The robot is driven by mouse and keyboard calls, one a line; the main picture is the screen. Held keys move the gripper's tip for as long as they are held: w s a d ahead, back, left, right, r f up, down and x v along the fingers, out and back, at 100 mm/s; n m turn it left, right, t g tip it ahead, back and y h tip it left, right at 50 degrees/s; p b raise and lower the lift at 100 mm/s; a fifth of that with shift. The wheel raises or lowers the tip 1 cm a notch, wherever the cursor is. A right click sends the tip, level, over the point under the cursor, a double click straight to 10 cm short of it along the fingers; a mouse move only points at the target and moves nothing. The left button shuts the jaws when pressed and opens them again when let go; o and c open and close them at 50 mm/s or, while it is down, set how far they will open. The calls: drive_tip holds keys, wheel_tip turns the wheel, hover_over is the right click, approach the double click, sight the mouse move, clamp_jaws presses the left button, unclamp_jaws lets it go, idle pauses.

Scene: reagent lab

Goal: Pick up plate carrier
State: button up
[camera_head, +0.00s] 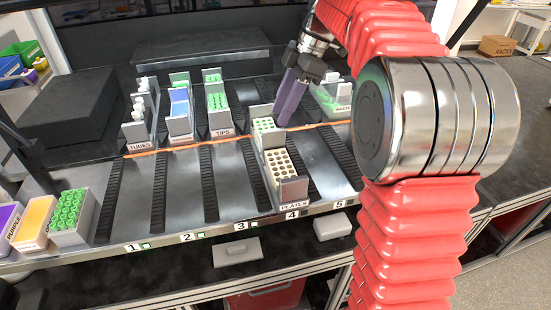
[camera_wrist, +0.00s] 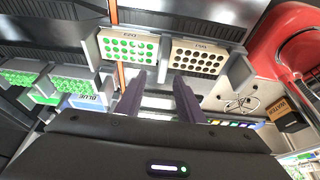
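The plate carrier (camera_head: 291,190), grey and labelled PLATES, stands in lane 4 of the metal deck. It holds a green plate (camera_head: 265,125) at the back and a beige plate (camera_head: 279,168) in front. In the wrist view, the green plate (camera_wrist: 128,46) and beige plate (camera_wrist: 197,58) show with the carrier's grey walls (camera_wrist: 240,68). My gripper (camera_head: 281,120) has purple fingers pointing down close to the carrier's rear part. In the wrist view, my gripper (camera_wrist: 160,80) has its fingers apart with nothing held between them. Whether they touch the carrier is unclear.
Left of it stand carriers for tubes (camera_head: 140,118), a blue-topped carrier (camera_head: 180,110) and tips (camera_head: 217,105). A waste carrier (camera_head: 333,98) stands to the right. Front stretches of lanes 1 to 3 are clear. Purple, orange and green boxes (camera_head: 72,225) sit at the left edge.

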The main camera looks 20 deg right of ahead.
sight(275, 129)
drive_tip(key=shift+f, duration=0.1)
drive_tip(key=shift+x, duration=1.05)
drive_tip(key=shift+f, duration=0.1)
drive_tip(key=shift+s+x, duration=0.2)
drive_tip(key=shift+x, duration=2.35)
drive_tip(key=shift+d, duration=0.1)
drive_tip(key=shift+c, duration=0.3)
clamp_jaws()
